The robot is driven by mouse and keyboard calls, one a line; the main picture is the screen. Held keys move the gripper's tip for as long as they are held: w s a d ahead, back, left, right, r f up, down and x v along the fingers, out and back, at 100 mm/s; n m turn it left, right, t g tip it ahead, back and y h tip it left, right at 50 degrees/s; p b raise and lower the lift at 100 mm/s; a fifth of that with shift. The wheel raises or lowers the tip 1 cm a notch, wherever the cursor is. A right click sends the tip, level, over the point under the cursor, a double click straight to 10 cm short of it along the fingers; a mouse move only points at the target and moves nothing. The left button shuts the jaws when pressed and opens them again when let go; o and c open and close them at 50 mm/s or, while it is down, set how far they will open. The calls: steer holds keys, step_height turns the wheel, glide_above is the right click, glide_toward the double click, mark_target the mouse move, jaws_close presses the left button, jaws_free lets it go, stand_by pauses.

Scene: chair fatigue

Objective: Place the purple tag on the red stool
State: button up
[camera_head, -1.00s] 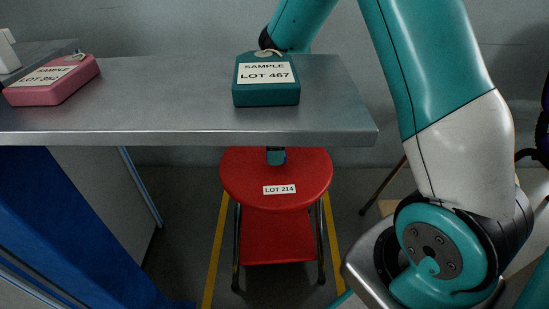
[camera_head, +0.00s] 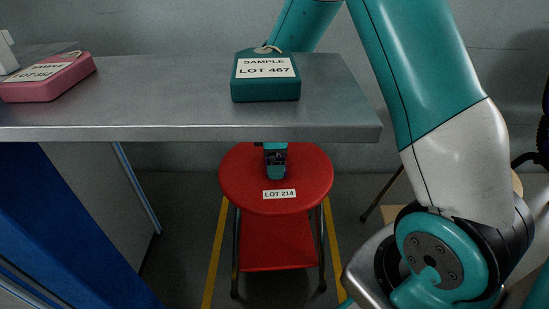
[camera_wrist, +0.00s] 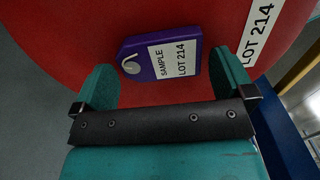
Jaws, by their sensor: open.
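The purple tag (camera_wrist: 138,63), with a white label reading SAMPLE LOT 214, appears flat against the red seat in the wrist view. The red stool (camera_head: 240,185) stands beyond the grey counter and carries a white LOT 214 label. It also fills much of the wrist view (camera_wrist: 60,40). My gripper (camera_wrist: 163,60) is open, with one teal finger on each side of the tag. The left finger is very close to it; I cannot tell whether they touch. In the head view my gripper (camera_head: 276,174) is over the seat, and the tag is mostly hidden.
The grey counter (camera_head: 170,105) lies in front of the stool. It bears a teal LOT 467 tag (camera_head: 265,91) near its right end and a pink LOT 352 tag (camera_head: 45,90) at left. Blue panels (camera_head: 60,220) stand below the counter.

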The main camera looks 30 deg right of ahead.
step_height(320, 180, up, 12)
steer(key=p, duration=0.4)
steer(key=shift+f+p, duration=0.25)
steer(key=shift+p, duration=0.1)
stand_by(1.7)
